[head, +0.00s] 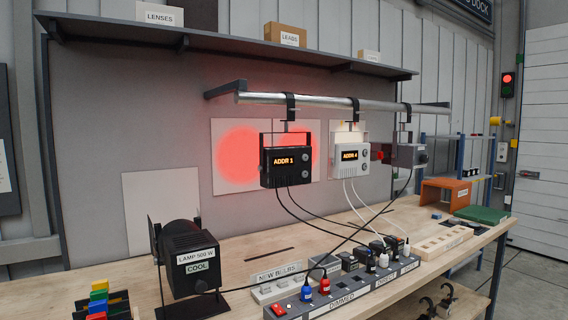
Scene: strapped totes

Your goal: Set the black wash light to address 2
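The black wash light (285,166) hangs by a clamp from the metal rail, and its display reads ADDR 1. Two round buttons sit on its right side, one above the other. It throws a red glow on the panel behind it. A white wash light (352,158) hangs to its right and its display reads ADDR 4. Neither of my grippers shows in the head view.
A metal rail (330,102) runs above the bench. A black lamp (190,258) labelled LAMP 500 W and COOL stands front left. A power strip (345,290) with coloured plugs lies at the front, with cables rising to the lights. A grey fixture (411,155) hangs at right.

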